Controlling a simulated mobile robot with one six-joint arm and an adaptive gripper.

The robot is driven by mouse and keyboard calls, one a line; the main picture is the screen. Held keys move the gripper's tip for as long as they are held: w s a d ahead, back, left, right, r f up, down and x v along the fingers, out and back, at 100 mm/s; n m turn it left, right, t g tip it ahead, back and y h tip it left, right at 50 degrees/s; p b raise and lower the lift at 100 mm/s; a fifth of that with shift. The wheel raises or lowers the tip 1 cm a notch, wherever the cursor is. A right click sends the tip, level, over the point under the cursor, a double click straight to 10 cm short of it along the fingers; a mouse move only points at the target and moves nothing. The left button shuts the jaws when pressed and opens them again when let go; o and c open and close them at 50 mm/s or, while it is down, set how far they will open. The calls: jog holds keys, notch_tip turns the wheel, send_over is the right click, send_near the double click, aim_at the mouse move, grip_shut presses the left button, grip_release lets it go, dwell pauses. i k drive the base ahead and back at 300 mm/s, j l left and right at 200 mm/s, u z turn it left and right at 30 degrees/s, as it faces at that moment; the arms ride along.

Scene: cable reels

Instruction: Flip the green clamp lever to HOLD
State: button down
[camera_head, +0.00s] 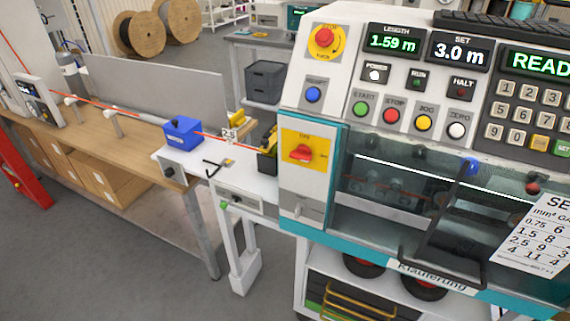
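A small green knob (224,205), which looks like the end of the clamp lever, shows at the front left of the white bench (262,190) beside the machine. My gripper is not in view.
The white machine (330,85) fills the right side, with a red switch (302,153) on yellow, coloured buttons and a clear guard with a black handle (440,270). Its displays show 1.59 m, 3.0 m and READ. A wooden bench (90,140) runs left; grey floor (90,270) lies open in front.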

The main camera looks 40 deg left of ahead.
aim_at(223, 205)
jog(key=u, duration=1.95)
